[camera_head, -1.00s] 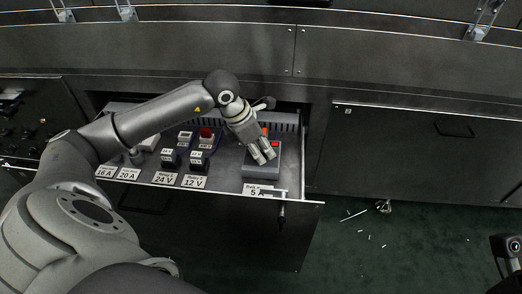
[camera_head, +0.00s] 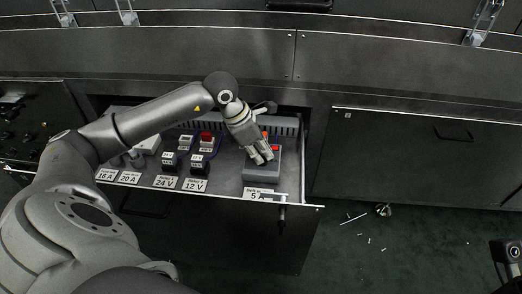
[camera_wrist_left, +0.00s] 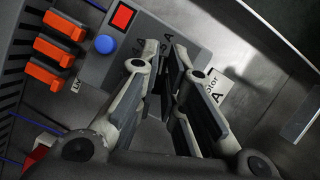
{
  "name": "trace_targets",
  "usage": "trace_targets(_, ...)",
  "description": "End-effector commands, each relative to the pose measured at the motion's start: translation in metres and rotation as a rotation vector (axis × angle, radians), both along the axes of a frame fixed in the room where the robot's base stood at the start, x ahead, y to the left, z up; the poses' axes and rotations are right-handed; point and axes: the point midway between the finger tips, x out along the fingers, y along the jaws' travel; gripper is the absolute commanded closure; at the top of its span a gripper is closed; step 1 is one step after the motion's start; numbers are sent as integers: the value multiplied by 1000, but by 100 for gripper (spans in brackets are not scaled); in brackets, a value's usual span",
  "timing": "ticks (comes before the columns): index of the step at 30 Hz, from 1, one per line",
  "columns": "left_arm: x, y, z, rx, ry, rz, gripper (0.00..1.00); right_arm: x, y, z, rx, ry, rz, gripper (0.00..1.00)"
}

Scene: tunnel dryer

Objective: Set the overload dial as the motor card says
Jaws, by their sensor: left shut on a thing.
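The grey overload relay (camera_head: 262,173) sits at the right end of the open drawer. It also shows in the wrist view (camera_wrist_left: 97,72), with orange terminals, a red button (camera_wrist_left: 122,17) and a blue button (camera_wrist_left: 105,44). My left gripper (camera_head: 264,156) points down onto the relay; its fingertips (camera_wrist_left: 163,50) are shut on the dial, which they hide. Some scale marks and an "A" show beside the fingers, but the setting is not readable. The motor card (camera_head: 260,195) at the drawer's front edge reads 5 A; it shows partly in the wrist view (camera_wrist_left: 219,88).
Left in the drawer (camera_head: 232,188) stand relays with 24 V (camera_head: 165,182) and 12 V (camera_head: 195,185) cards, a red-topped part (camera_head: 206,137) and 16 A and 20 A cards. A closed cabinet (camera_head: 415,155) is on the right. Small debris lies on the green floor.

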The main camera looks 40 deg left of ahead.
Motion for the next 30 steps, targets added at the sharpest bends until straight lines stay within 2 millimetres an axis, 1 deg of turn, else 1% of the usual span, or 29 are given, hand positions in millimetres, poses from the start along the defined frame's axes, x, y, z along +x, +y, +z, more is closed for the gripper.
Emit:
trace_targets(6,-2,0,-3,1,8,-85,100,2,0,-5,1,28,0,41)
trace_targets(15,-2,-1,-4,1,9,-93,100,2,0,-7,-5,33,1,41)
trace_targets(16,-2,-1,-4,1,9,-93,89,2,0,-8,-6,33,1,41)
trace_targets(20,-2,-1,-4,0,9,-92,72,2,1,-8,-8,33,1,41)
trace_targets(21,-2,-1,-4,0,9,-92,70,2,1,-8,-8,32,1,41)
trace_targets(30,-1,0,-2,0,4,-90,70,2,0,-4,-1,21,-1,41)
